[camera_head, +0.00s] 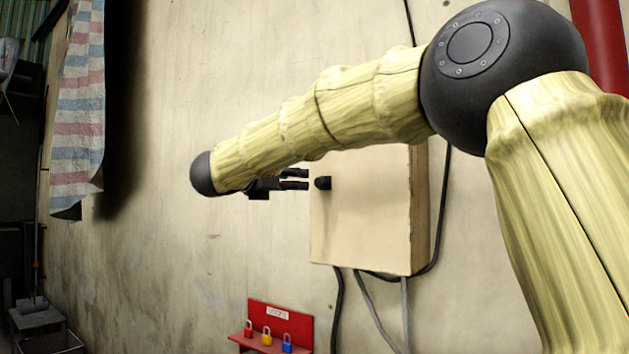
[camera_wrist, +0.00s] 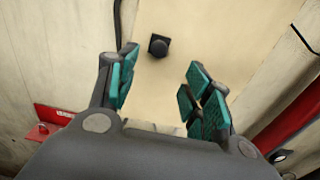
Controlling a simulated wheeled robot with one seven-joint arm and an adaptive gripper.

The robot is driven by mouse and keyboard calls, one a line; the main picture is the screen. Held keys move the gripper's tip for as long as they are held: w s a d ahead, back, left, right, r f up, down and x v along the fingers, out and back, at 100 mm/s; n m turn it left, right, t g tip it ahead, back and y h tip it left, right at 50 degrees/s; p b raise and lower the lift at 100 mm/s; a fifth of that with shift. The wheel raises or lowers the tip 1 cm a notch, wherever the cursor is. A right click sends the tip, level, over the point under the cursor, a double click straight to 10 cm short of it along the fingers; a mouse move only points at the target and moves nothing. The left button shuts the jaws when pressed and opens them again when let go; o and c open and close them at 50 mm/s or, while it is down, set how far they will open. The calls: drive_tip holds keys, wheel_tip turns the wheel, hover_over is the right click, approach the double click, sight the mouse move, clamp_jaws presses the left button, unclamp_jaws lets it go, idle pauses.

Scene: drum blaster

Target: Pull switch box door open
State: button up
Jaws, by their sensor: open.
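The switch box (camera_head: 365,230) is a beige box on the wall, partly covered by my arm in the head view. Its door (camera_wrist: 210,35) looks closed. A black knob (camera_head: 323,183) sits near the door's left edge; it also shows in the wrist view (camera_wrist: 158,46). My gripper (camera_head: 300,180) is just left of the knob in the head view. In the wrist view my gripper (camera_wrist: 160,85) is open, with teal pads spread apart and nothing between them. The knob shows beyond the fingertips, apart from them.
Below the box, cables (camera_head: 380,305) hang down the wall. A red rack (camera_head: 280,325) with red, yellow and blue padlocks is at lower left of them. A red pipe (camera_wrist: 290,120) runs right of the box. A striped cloth (camera_head: 78,110) hangs at far left. The wall between is clear.

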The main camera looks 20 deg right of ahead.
sight(318, 183)
drive_tip(key=p+x, duration=0.5)
drive_tip(key=x, duration=0.5)
drive_tip(key=shift+w+d+f+p, duration=0.1)
drive_tip(key=shift+w+d+p, duration=0.1)
drive_tip(key=shift+p, duration=0.15)
drive_tip(key=shift+a, duration=0.1)
clamp_jaws()
